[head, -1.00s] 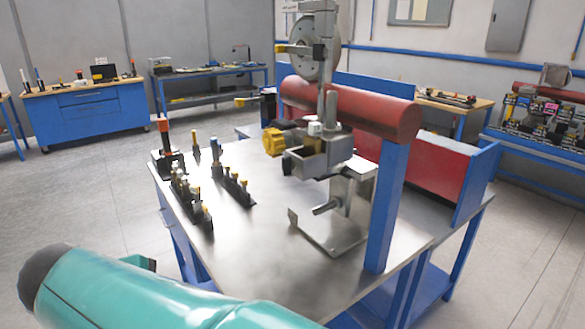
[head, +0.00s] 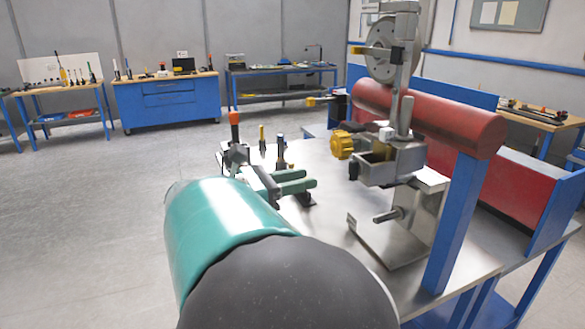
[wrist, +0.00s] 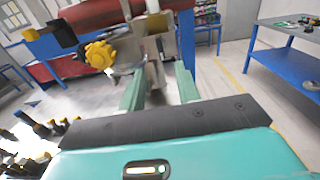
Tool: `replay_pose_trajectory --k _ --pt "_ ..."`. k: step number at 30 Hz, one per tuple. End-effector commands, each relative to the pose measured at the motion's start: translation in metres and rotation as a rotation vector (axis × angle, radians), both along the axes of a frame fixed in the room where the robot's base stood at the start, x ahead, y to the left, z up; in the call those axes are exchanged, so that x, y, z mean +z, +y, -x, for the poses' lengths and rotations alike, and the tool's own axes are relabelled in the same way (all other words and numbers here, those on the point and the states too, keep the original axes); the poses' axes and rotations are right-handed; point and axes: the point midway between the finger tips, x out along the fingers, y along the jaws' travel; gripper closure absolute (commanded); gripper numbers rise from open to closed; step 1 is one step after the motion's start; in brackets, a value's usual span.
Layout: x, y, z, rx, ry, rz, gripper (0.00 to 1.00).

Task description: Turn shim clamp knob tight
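A yellow lobed knob (head: 342,145), which looks like the clamp knob, sits on the left side of the grey metal clamp body (head: 390,168). The knob also shows in the wrist view (wrist: 99,54), left of my fingers. My gripper (head: 309,179) has green fingers, and it is left of the knob and lower in the head view, apart from it. In the wrist view my gripper (wrist: 159,71) is open, with a clear gap between its fingers and nothing held. My teal arm hides part of the bench in the head view.
A red cylinder (head: 430,115) on a blue post (head: 457,225) stands behind and right of the clamp. A tall grey stand with a disc (head: 383,52) rises above it. Upright tools (head: 262,138) stand on the metal bench near my gripper. Open floor (head: 80,215) lies left.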

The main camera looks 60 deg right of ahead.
Motion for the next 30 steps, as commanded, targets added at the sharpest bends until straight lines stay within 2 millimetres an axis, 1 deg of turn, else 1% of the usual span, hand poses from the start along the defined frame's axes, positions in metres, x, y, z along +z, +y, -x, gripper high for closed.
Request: replay_pose_trajectory --k 1,9,15,21,28,29,30 --pt "0.0 -0.008 0.008 -0.004 -0.001 0.001 0.67" --pt "0.0 -0.048 0.042 -0.001 -0.001 0.0 0.67" --pt "0.0 -0.073 0.063 0.001 -0.003 0.0 0.67" --pt "0.0 -0.084 0.072 0.004 -0.002 0.0 0.67" --pt "0.0 -0.084 0.072 0.004 -0.002 0.0 0.67" --pt "0.0 -0.084 0.072 0.004 -0.002 0.0 0.69" --pt "0.0 -0.084 0.072 0.004 -0.002 0.0 0.77"
